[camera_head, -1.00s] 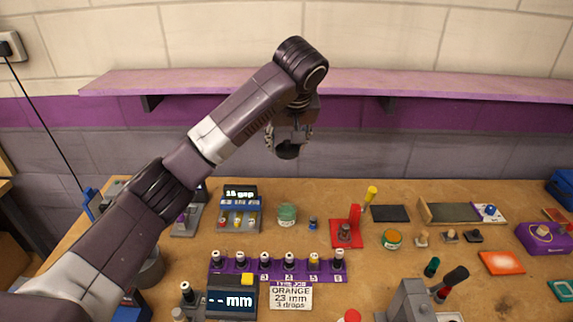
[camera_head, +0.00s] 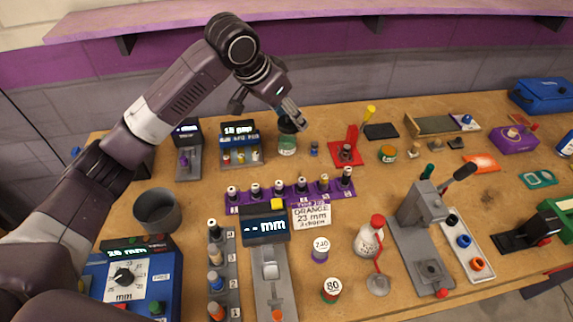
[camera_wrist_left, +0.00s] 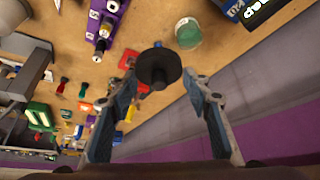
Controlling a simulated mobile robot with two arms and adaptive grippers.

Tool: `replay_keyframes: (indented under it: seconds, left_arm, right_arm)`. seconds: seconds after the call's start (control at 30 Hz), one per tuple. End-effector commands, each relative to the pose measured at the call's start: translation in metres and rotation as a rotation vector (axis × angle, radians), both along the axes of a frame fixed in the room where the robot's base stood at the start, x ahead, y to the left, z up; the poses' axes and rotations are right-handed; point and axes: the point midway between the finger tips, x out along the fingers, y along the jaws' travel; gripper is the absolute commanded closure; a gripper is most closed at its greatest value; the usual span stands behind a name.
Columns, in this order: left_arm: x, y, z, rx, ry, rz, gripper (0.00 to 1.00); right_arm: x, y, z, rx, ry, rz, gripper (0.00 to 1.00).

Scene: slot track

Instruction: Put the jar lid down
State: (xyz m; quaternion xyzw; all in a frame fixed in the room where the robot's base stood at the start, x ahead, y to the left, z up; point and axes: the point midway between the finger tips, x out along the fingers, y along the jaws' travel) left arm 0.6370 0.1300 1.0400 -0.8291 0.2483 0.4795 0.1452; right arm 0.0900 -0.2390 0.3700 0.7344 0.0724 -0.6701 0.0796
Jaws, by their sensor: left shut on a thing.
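The jar lid (camera_wrist_left: 160,69) is a dark round disc with a small knob, seen between the fingertips in the left wrist view. My left gripper (camera_wrist_left: 163,88) is shut on it. In the head view, my left gripper (camera_head: 291,112) points down at the back of the bench, and the dark lid (camera_head: 287,124) shows below the fingers, partly hidden. The greenish jar (camera_head: 287,144) stands on the bench just below it in the picture. In the wrist view the jar (camera_wrist_left: 188,35) appears beside the lid, apart from it. My right gripper is in no view.
A display unit (camera_head: 240,146) stands left of the jar, and a small blue piece (camera_head: 314,149) and a red stand (camera_head: 345,153) stand to its right. A purple rack (camera_head: 290,195) of bottles lies in front. A wall shelf (camera_head: 300,12) runs behind. Bare bench shows around the jar.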

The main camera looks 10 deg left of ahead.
Motion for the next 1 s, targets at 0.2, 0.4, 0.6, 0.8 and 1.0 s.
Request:
replay_keyframes:
  seconds: [0.2, 0.4, 0.6, 0.8, 1.0]
  left_arm:
    - [-0.001, 0.001, -0.061, 0.002, 0.007, 0.003, 0.68]
    - [-0.001, 0.001, -0.105, 0.002, 0.004, 0.003, 0.68]
    - [0.0, 0.0, -0.124, 0.001, 0.001, 0.004, 0.68]
    - [0.0, 0.0, -0.153, 0.002, 0.003, 0.004, 0.68]
    - [0.0, 0.0, -0.165, 0.001, 0.0, 0.003, 0.68]
  right_arm:
    - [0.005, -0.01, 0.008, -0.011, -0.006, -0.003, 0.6]
    - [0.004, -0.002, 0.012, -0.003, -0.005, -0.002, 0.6]
    - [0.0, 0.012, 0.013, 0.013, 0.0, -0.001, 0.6]
    - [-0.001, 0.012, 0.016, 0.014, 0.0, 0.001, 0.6]
    - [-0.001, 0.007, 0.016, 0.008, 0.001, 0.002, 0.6]
